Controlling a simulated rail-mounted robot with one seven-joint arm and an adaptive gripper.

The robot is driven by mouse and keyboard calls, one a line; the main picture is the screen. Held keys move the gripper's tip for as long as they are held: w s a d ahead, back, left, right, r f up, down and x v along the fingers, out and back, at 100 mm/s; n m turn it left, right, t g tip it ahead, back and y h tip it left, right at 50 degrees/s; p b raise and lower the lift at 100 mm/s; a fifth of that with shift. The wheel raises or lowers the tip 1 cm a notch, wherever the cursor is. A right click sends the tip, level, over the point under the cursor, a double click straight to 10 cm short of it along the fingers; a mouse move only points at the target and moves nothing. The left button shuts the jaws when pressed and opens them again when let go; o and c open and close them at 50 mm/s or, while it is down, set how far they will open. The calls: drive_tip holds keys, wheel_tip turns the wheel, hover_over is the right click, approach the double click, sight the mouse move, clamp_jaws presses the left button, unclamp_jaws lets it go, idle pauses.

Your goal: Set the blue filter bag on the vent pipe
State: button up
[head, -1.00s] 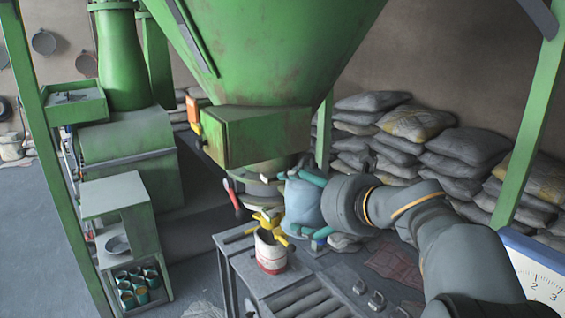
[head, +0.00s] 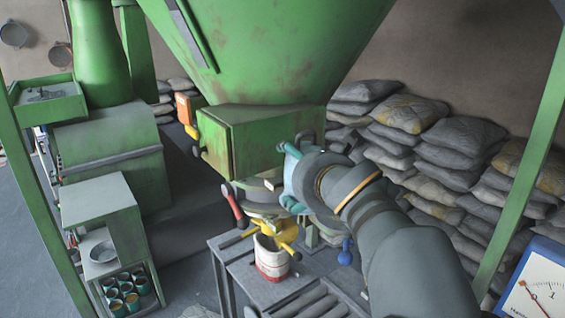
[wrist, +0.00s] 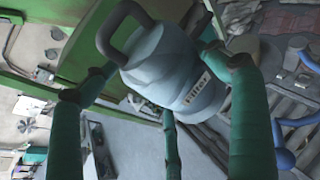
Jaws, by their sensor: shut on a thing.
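The blue filter bag (wrist: 172,65) is light blue, has a dark grey loop handle and a label reading "Filter". It fills the middle of the wrist view, tilted. My gripper (wrist: 158,85), with teal fingers, is shut around it. I cannot surely pick out the vent pipe. A short grey-green upright stub (head: 312,236) stands below my gripper, partly hidden.
The green hopper box (head: 262,140) is close left of my gripper. A red lever (head: 234,206) and yellow valve (head: 266,229) sit below it, above a white-and-red can (head: 271,262) on the bench. A blue knob (head: 345,253) stands right. Stacked sacks (head: 455,145) line the back.

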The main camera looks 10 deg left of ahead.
drive_tip(key=w+d+b, duration=0.1)
drive_tip(key=w+d, duration=0.1)
drive_tip(key=w+d+b, duration=0.1)
drive_tip(key=w, duration=0.1)
drive_tip(key=shift+w+d+f, duration=0.2)
drive_tip(key=shift+w+d, duration=0.1)
drive_tip(key=shift+d, duration=0.1)
drive_tip(key=shift+w+d+f+b, duration=0.15)
drive_tip(key=shift+w+d+b, duration=0.15)
drive_tip(key=shift+w+d, duration=0.95)
drive_tip(key=shift+w+d+f+b, duration=0.1)
drive_tip(key=shift+w+d+b, duration=0.2)
drive_tip(key=shift+w+d, duration=0.9)
drive_tip(key=shift+w+a+f+b, duration=0.15)
drive_tip(key=shift+w+f+b, duration=0.2)
drive_tip(key=shift+f+b, duration=0.4)
drive_tip(key=shift+a+f+b, duration=0.1)
drive_tip(key=shift+f+b, duration=3.15)
drive_tip(key=shift+f, duration=0.25)
